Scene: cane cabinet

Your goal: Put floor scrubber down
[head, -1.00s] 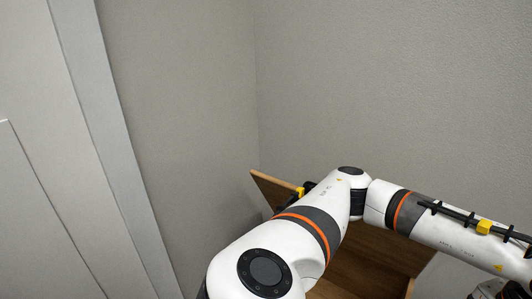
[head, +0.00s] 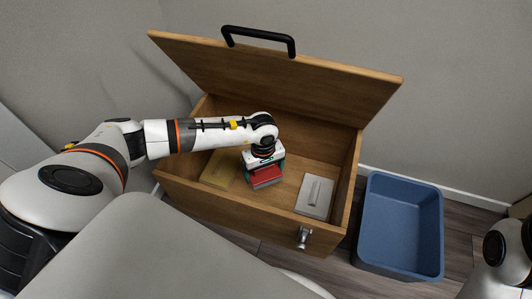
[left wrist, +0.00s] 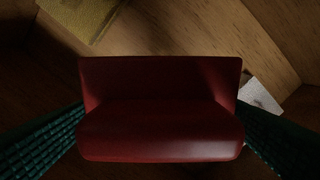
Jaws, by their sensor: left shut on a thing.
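The floor scrubber (head: 267,177) is a red block with a greyish lower edge, inside the outline of an open wooden box (head: 235,218) in the head view. My left gripper (head: 264,168) points down into the box and is shut on it. In the left wrist view the red scrubber (left wrist: 160,115) fills the middle, between the two green ribbed fingers. Whether its underside touches the box floor is hidden. My right gripper is out of view.
The lid (head: 290,75) with a black handle stands open behind. An empty blue bin (head: 400,222) stands right of the box.

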